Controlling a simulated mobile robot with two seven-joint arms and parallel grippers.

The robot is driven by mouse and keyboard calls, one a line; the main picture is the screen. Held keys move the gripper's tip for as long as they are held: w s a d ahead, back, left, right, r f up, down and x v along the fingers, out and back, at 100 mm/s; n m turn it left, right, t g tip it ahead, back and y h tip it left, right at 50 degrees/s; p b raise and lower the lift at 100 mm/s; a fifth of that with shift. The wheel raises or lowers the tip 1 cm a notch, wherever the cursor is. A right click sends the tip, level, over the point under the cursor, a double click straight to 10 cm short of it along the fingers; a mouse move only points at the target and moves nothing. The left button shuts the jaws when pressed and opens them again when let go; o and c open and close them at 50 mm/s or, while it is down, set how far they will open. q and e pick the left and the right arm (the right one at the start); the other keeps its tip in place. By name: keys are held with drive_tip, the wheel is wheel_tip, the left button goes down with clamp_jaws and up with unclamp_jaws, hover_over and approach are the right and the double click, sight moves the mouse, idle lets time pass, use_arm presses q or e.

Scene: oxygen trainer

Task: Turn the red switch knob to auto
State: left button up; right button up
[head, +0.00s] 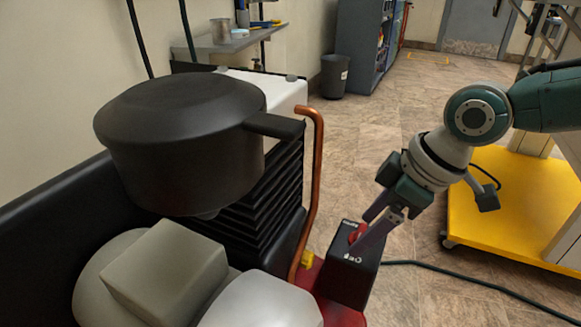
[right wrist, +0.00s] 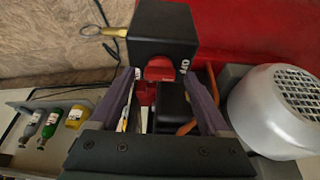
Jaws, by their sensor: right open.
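My right gripper (head: 364,230) comes in from the right over the box. Its fingers are spread open. The lettering is too small to tell where the knob points. My left gripper is not in view.
A large black cylinder housing (head: 185,130), a copper pipe (head: 317,165) and a grey motor housing (head: 262,302) stand left of the box. A silver motor (right wrist: 275,115) shows in the wrist view. A yellow cart base (head: 490,225) is at right. A cable runs along the floor.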

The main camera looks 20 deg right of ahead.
clamp_jaws()
idle(0.7)
